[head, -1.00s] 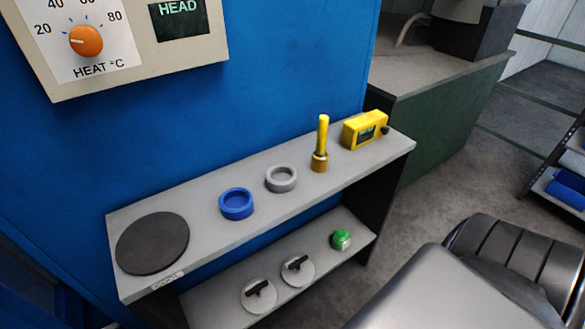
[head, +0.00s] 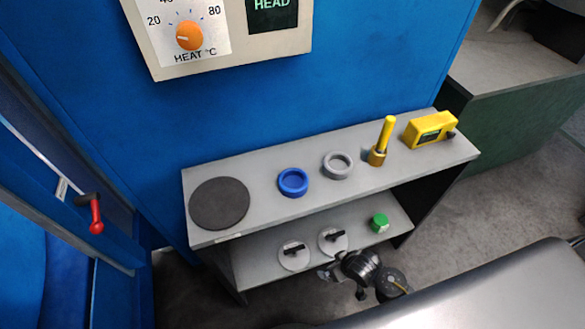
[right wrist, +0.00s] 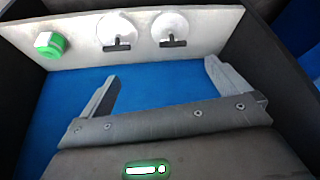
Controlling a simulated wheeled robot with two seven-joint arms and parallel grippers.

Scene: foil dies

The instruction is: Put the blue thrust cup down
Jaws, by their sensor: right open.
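The blue thrust cup (head: 293,183) is a short open ring-like cup. It stands upright on the grey top shelf (head: 250,222), between a dark round pad (head: 219,203) and a grey ring-shaped cup (head: 338,165). No gripper touches it. My right gripper is open and empty in the right wrist view (right wrist: 160,78), its two fingers apart. In the head view my right wrist shows low, in front of the lower shelf, well below the blue cup. My left gripper is in neither current view.
A yellow pin in a brass base (head: 381,143) and a yellow meter (head: 430,130) stand on the top shelf's right. The lower shelf holds two white discs with black handles (head: 294,256) (head: 332,240) and a green-capped item (head: 379,223). A red-handled lever (head: 96,214) is at left.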

